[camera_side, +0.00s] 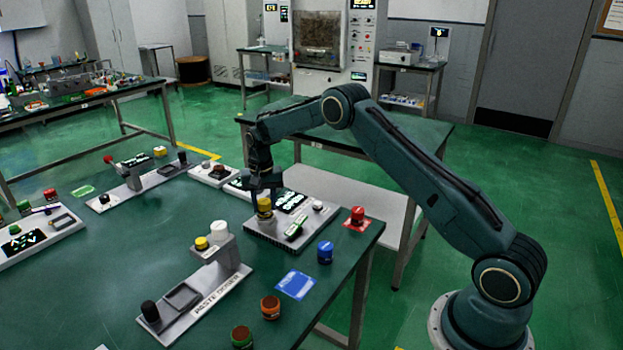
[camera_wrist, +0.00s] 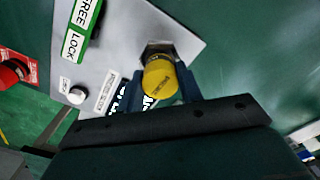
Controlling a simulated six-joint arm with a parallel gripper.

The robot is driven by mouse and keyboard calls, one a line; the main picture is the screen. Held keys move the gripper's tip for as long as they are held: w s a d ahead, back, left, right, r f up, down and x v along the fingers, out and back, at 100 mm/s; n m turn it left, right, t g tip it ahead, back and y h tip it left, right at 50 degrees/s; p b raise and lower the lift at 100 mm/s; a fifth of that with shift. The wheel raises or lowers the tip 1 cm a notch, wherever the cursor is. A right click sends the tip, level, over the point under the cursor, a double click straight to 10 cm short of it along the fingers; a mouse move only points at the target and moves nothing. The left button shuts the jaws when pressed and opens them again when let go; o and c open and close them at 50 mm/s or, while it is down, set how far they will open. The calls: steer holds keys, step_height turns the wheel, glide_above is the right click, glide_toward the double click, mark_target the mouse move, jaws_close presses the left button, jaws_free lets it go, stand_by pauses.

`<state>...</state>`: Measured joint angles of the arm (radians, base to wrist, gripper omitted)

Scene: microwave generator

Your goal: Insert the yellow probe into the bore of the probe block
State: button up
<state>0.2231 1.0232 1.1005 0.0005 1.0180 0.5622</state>
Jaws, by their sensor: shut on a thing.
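The yellow probe (camera_side: 265,205) is upright between the fingers of my gripper (camera_side: 264,194) in the side view. In the wrist view, its yellow cap (camera_wrist: 160,79) fills the space between the blue fingers of my gripper (camera_wrist: 162,88), which are shut on it. The probe block is a light grey plate (camera_side: 270,233), also seen in the wrist view (camera_wrist: 120,52). A metal hex fitting (camera_wrist: 157,48) shows just behind the cap. The probe is over the block's left part in the side view. The cap hides the bore, so I cannot tell how deep the probe sits.
On the block are a green-and-white FREE/LOCK lever (camera_wrist: 80,30) and a white knob (camera_wrist: 65,84). A red button (camera_side: 357,215) and a blue knob (camera_side: 325,252) stand nearby.

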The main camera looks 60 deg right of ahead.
mark_target(264, 201)
steer(key=shift+f, duration=0.7)
steer(key=shift+f, duration=0.15)
steer(key=o, duration=1.1)
steer(key=shift+c, duration=0.2)
step_height(264, 201, up, 12)
steer(key=shift+f, duration=0.1)
steer(key=shift+r, duration=0.3)
